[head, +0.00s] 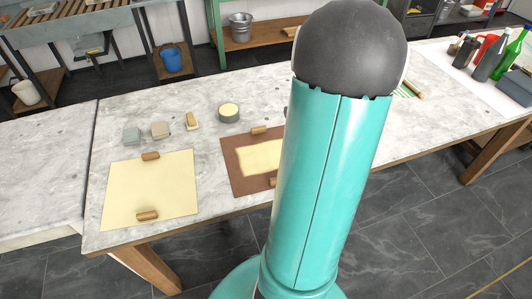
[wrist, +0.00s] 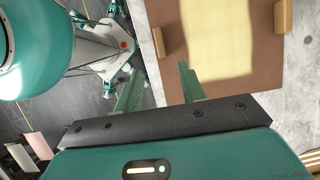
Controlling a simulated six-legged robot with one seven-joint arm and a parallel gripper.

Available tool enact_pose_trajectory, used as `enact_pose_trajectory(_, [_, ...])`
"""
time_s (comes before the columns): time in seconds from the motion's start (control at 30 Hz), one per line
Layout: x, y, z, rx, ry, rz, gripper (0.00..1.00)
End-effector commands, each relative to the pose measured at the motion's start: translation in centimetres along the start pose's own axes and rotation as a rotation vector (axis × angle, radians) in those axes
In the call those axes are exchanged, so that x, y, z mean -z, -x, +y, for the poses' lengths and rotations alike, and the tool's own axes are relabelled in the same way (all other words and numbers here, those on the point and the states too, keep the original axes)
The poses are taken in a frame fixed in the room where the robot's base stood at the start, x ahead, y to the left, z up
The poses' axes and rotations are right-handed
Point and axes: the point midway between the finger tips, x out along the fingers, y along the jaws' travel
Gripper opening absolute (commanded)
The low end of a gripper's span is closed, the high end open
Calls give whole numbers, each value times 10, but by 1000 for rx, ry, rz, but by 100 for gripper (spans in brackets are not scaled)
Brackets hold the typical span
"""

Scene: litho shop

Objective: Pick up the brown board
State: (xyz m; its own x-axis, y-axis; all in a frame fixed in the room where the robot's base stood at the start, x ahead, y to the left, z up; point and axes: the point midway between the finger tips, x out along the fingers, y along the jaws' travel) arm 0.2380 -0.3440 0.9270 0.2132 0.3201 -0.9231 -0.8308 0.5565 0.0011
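The brown board (head: 235,182) lies flat on the marble-topped table, with a pale yellow sheet (head: 258,159) on it and two wooden handles at opposite edges. My teal arm hides its right part in the head view. In the wrist view the brown board (wrist: 262,72) fills the upper right, with one handle (wrist: 159,43) near its left edge and the other (wrist: 282,17) at upper right. My gripper (wrist: 158,85) is open and empty. One finger appears over the board, the other outside its edge towards the floor. The near handle shows just beyond the gap. The height above the board is unclear.
A pale yellow board (head: 150,188) with two handles lies left of the brown one. Small blocks (head: 160,130) and a round tin (head: 229,112) stand behind. Bottles (head: 490,55) stand at the far right end. The table's front edge is close to the boards.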

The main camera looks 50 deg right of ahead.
Motion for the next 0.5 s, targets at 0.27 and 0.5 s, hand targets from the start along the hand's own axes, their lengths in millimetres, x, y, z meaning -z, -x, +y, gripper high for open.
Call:
enact_pose_trajectory(0.27, [0,-54,0,-4,3,-1,40])
enact_pose_trajectory(0.5, [1,-73,-2,-2,4,0,40])
